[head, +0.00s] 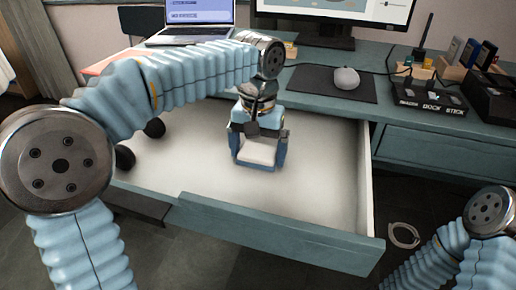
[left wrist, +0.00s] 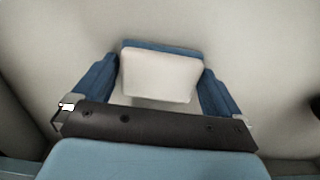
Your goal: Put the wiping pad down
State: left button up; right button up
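The wiping pad (head: 257,152), a small block with a white face and a blue edge, is between the two blue fingers of my left gripper (head: 258,150), inside the open drawer (head: 335,190). In the left wrist view the pad (left wrist: 158,75) fills the space between the fingertips (left wrist: 160,75), which appear to touch its sides. The pad is low over the pale drawer floor; whether it touches the floor is unclear. The right arm shows at the lower right of the head view, but its gripper is out of view.
The drawer's teal front panel (head: 270,235) is at the near side. On the desk are a laptop (head: 195,20), a monitor (head: 335,15), a mouse (head: 346,78) on a dark mat (head: 310,82), and a dock (head: 432,97). The drawer floor around the pad is largely clear.

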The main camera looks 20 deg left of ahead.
aim_at(258, 151)
pick_arm(q)
notch_tip(258, 151, up, 12)
jog(key=p, duration=0.3)
jog(key=shift+r+p, duration=0.15)
jog(key=shift+p, duration=0.2)
